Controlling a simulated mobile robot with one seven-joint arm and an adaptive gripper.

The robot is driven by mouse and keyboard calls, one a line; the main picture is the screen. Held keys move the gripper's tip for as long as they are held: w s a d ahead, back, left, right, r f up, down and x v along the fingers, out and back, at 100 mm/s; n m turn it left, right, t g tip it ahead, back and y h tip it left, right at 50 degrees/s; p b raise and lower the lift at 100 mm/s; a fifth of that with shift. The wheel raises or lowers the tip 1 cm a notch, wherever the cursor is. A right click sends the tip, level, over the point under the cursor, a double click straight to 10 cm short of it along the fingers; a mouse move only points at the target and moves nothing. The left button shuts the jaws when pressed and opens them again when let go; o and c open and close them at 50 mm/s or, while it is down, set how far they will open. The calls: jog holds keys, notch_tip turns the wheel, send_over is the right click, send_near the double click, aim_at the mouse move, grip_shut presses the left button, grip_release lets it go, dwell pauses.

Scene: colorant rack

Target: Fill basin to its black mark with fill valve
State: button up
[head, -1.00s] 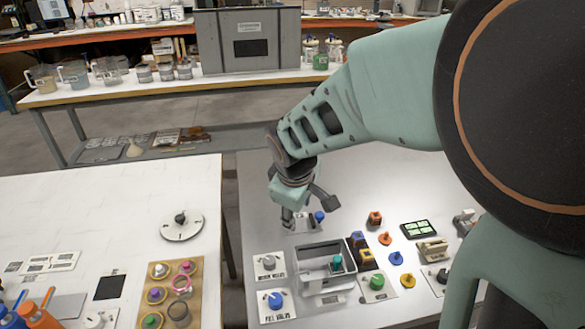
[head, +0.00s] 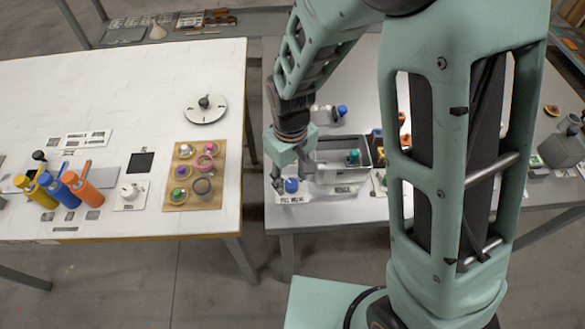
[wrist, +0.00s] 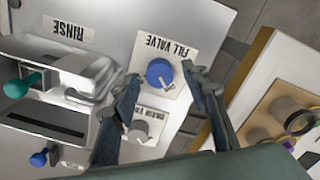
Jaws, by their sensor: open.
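The fill valve (head: 291,185) is a blue round knob on a white labelled plate at the table's front left corner. It also shows in the wrist view (wrist: 159,72), with a small light pointer. My gripper (head: 288,176) is above it, pointing down; in the wrist view my open gripper (wrist: 161,82) has one dark finger on each side of the knob. I cannot tell if they touch it. The grey rectangular basin (head: 322,172) stands just right of the valve and also shows in the wrist view (wrist: 85,88). Its water level and black mark cannot be made out.
The drain valve (wrist: 140,128), a pale knob, sits beside the fill valve. A teal knob (head: 353,156) is at the basin and a blue knob (head: 342,110) behind it. A white table (head: 120,85) with bottles stands left, across a gap.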

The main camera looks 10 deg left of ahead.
aim_at(291, 183)
jog(key=shift+f, duration=0.55)
grip_shut()
jog(key=shift+m+b, duration=0.3)
jog(key=shift+m, duration=1.7)
grip_release()
notch_tip(291, 183, up, 12)
